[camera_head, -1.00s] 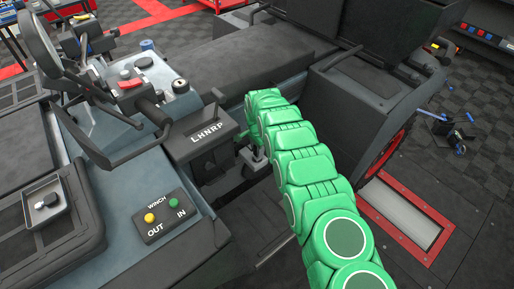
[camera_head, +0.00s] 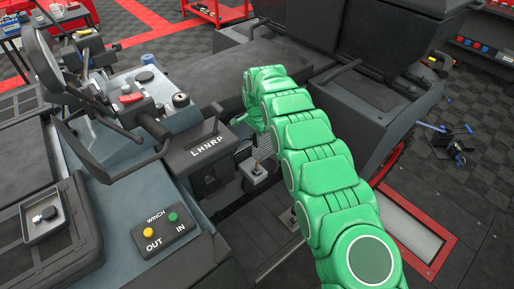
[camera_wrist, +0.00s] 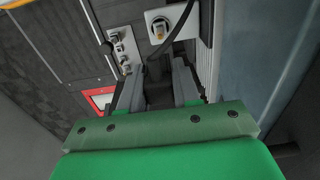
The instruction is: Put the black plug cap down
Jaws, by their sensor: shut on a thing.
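My gripper (camera_wrist: 158,88) shows in the wrist view with its two grey fingers closed around a dark thing, which I take to be the black plug cap (camera_wrist: 159,92). The cap is mostly hidden between the fingers, and its shape is unclear. A dark cable or strap runs from the upper right down to near the fingertips. In the head view my green arm reaches over the vehicle's footwell, and the gripper and the cap are hidden behind its far end.
A shallow tray (camera_head: 29,233) with a small dark knob-like thing stands at the left. The winch panel (camera_head: 165,237), LHNRP box (camera_head: 206,155) and a floor lever (camera_head: 257,171) are near my arm.

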